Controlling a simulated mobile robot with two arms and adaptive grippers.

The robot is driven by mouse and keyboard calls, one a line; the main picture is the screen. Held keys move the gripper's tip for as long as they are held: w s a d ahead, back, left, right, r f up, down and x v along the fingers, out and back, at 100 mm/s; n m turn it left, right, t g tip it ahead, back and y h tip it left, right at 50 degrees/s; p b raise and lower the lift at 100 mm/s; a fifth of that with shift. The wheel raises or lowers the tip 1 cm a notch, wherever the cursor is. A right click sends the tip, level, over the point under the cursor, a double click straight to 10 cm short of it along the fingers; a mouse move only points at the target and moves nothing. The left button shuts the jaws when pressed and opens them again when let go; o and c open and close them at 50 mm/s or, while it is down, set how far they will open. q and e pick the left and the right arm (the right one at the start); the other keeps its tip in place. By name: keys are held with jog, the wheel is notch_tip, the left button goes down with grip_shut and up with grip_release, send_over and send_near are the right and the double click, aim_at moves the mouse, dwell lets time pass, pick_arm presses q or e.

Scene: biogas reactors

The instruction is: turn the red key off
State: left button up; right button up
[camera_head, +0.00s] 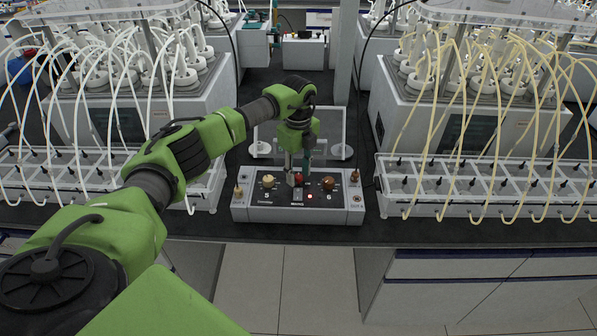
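The red key (298,179) is a small red knob in the middle of the top of a grey control box (345,214), between a cream knob (267,181) and a brown knob (328,184). My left gripper (297,176) points down over the box, with its fingertips at the red key. One finger is left of the key and the other is behind it to the right, partly hiding it. I cannot tell whether they press on it. A red light (309,196) glows in front of the key, beside a small white switch (297,194). My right gripper is not in view.
White racks with many tubes stand left (205,188) and right (440,208) of the box, below large reactor units (395,95). A clear panel (335,125) stands behind the box. The dark bench has a narrow free strip at its front edge.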

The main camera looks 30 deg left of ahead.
aim_at(299, 175)
pick_arm(q)
notch_tip(299, 175, up, 12)
dwell(0.5)
dwell(0.4)
